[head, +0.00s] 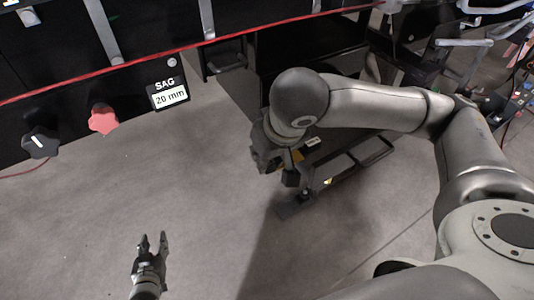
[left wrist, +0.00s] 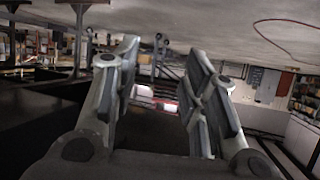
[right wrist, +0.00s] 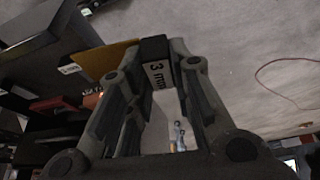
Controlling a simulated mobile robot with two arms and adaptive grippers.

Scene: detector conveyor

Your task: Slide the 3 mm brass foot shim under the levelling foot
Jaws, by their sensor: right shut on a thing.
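My right gripper (head: 278,165) is low over the floor beside the black frame, partly hidden under its own arm. In the right wrist view its fingers (right wrist: 162,100) are shut on the black block of the shim (right wrist: 157,66), which reads "3 mm". The shim's brass plate (right wrist: 103,60) sticks out to the left beyond the fingers. In the head view only a small yellow-brown patch shows by the gripper. I cannot make out the levelling foot for certain. My left gripper (head: 153,245) is open and empty above the floor, and its spread fingers show in the left wrist view (left wrist: 160,100).
A black open frame (head: 355,160) lies on the floor right of my right gripper. The dark conveyor side carries a "SAG 20 mm" sign (head: 169,95), a red knob (head: 103,119) and a black knob (head: 40,142). The grey floor (head: 200,200) between my grippers is clear.

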